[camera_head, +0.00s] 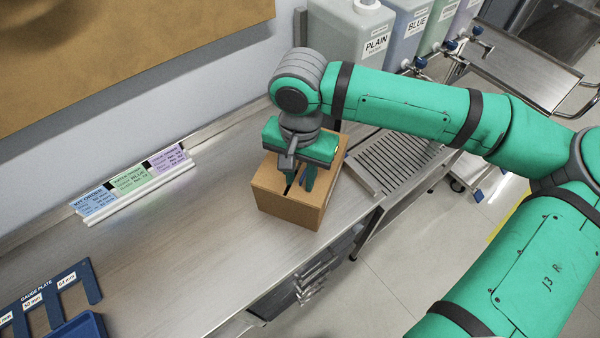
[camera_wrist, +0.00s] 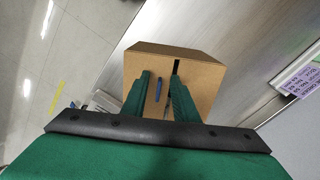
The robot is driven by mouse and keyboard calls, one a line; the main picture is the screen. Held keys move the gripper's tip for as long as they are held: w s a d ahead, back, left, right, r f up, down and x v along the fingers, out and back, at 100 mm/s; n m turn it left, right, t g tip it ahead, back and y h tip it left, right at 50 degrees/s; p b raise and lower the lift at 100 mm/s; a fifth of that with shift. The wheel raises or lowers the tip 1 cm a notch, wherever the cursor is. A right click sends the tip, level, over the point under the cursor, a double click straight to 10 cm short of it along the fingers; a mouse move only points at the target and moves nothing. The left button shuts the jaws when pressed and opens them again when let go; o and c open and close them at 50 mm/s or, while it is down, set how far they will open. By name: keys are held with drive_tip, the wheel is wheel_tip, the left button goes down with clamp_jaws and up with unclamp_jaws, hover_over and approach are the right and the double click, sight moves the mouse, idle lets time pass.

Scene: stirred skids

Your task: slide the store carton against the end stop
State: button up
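The store carton (camera_head: 287,209) is a brown cardboard box standing on the steel bench, near its front edge and beside the ribbed drain tray. The carton also shows in the wrist view (camera_wrist: 205,70), with a dark slot in its top. My gripper (camera_head: 299,184) points down at the carton's top. Its two green fingers stand apart in the wrist view (camera_wrist: 160,78), with a small blue item (camera_wrist: 158,90) visible between them. I cannot tell whether the fingertips touch the carton. I cannot make out an end stop; my arm and the carton hide part of the bench behind.
The steel bench (camera_head: 190,240) is clear left of the carton. A blue gauge plate (camera_head: 42,292) lies at lower left, and a kit order card rail (camera_head: 140,190) stands along the wall. A ribbed drain tray (camera_head: 392,160) and labelled jugs (camera_head: 362,45) are beyond the carton.

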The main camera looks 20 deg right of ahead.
clamp_jaws()
drive_tip(key=shift+w+d, duration=0.4)
drive_tip(key=shift+d, duration=0.35)
